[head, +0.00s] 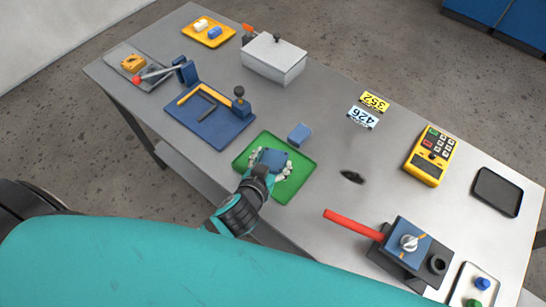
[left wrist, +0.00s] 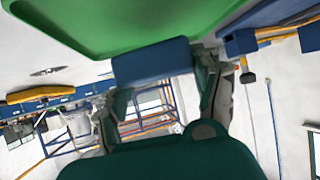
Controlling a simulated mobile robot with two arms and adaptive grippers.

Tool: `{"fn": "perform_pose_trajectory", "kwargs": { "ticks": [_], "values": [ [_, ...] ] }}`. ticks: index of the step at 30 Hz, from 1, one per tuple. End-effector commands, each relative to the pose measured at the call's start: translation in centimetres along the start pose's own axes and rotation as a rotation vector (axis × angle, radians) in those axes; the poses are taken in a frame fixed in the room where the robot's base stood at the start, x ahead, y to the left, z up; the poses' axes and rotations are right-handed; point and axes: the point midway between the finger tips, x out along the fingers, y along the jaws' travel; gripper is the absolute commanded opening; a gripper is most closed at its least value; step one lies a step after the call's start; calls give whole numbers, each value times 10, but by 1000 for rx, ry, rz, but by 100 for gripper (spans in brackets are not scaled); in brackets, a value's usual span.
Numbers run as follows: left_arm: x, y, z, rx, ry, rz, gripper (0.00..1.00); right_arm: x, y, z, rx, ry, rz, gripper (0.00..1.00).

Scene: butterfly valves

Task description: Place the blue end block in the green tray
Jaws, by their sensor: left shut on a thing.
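A blue block (head: 271,158) is between the fingers of my left gripper (head: 270,166), which is shut on it over the green tray (head: 302,176). In the left wrist view the blue block (left wrist: 152,62) sits between the two fingers, with the green tray (left wrist: 120,22) close beside it. I cannot tell whether the block touches the tray floor. A second blue block (head: 299,134) stands at the tray's far right edge. The right gripper is not in view.
A blue fixture with a yellow bar (head: 210,118) lies left of the tray. A grey box (head: 274,60) stands behind. A valve with a red lever (head: 354,223) is at right, near a yellow meter (head: 430,157). The table right of the tray is mostly clear.

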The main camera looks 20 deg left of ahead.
Motion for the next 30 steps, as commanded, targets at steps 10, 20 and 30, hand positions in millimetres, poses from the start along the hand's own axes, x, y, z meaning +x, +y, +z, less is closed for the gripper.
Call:
{"fn": "perform_pose_trajectory", "kwargs": {
  "ticks": [10,20,30],
  "values": [
    [26,-5,8,1,-2,1,18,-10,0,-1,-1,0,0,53],
    [35,-5,23,-1,2,2,18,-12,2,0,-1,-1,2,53],
    [36,-5,26,0,-2,1,86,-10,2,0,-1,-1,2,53]
  ]
}}
